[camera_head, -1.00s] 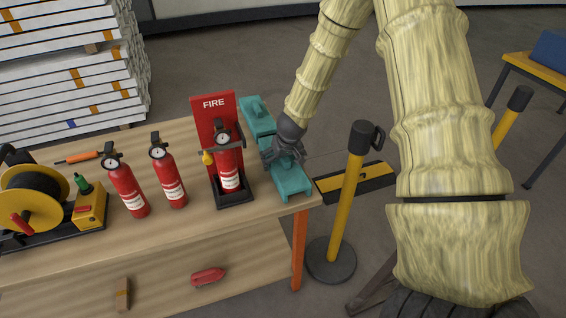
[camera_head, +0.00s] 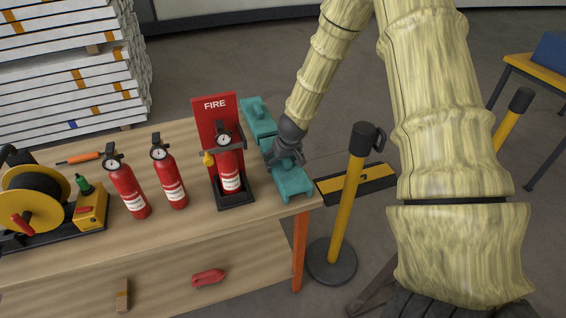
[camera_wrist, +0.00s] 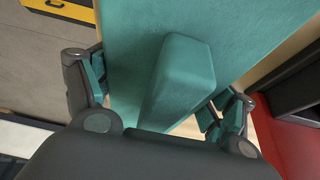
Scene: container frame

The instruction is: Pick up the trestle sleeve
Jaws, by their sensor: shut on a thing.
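The trestle sleeve appears to be the long teal piece (camera_head: 292,183) with raised blocks, lying along the right end of the wooden table, just right of the red fire stand. My gripper (camera_head: 283,158) is over its middle, and covers part of it. In the wrist view, the teal piece (camera_wrist: 180,82) fills the space between the fingers, its raised ridge pointing towards the palm. My gripper (camera_wrist: 163,100) is shut on it, one finger at each side. The sleeve still looks level with the tabletop; I cannot tell any gap beneath it.
The red FIRE stand (camera_head: 218,112) with an extinguisher is close on the sleeve's left. Two more extinguishers (camera_head: 169,178) and a yellow cable reel (camera_head: 40,200) stand further left. A yellow barrier post (camera_head: 346,205) stands on the floor just right of the table (camera_head: 240,235).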

